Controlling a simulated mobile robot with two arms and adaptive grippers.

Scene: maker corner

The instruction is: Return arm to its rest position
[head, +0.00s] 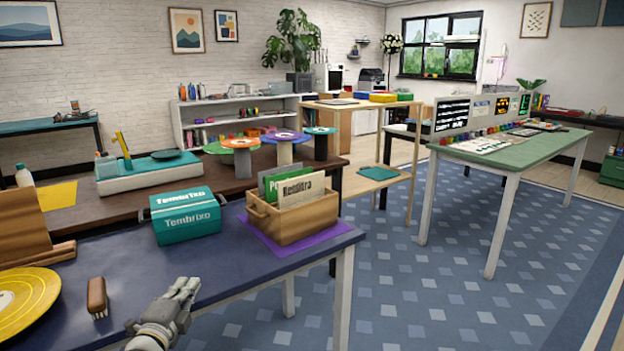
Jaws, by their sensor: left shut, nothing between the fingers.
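My left gripper (183,289) shows at the bottom of the head view, low and left of centre. Its fingers are shut with nothing between them. It is over the front edge of the dark blue table (135,258), to the right of a small brown brush (97,297), and apart from it. My right gripper is not in the picture.
On the blue table are a wooden crate (262,222) with cards on a purple mat (335,229), a teal Tembrixo box (185,223) and a yellow disc (38,292) at left. A brown table (110,204) stands behind. Patterned floor (440,290) lies open to the right.

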